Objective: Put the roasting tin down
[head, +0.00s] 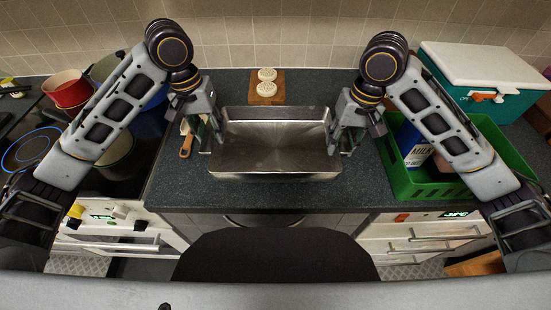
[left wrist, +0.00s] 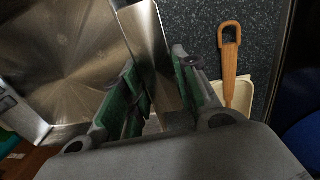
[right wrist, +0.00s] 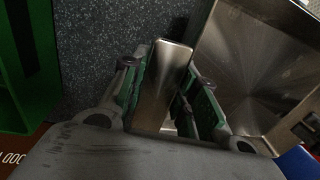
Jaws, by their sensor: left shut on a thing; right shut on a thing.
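The roasting tin (head: 275,155) is a shiny rectangular metal pan, level and empty, over the middle of the dark worktop. My left gripper (head: 213,142) is shut on its left end, and my right gripper (head: 337,140) is shut on its right end. In the left wrist view, a metal strip of the tin (left wrist: 145,45) runs between the green-padded fingers. The right wrist view shows the tin's other end (right wrist: 170,65) between the fingers in the same way. I cannot tell whether the tin's underside touches the worktop.
A wooden board (head: 259,98) with two round pale things lies behind the tin. A green crate (head: 410,185) with a milk carton (head: 411,140) stands on the right, before a teal cool box (head: 460,97). A wooden-handled tool (head: 186,146) lies left; pots stand beyond. Worktop (head: 270,196) in front is clear.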

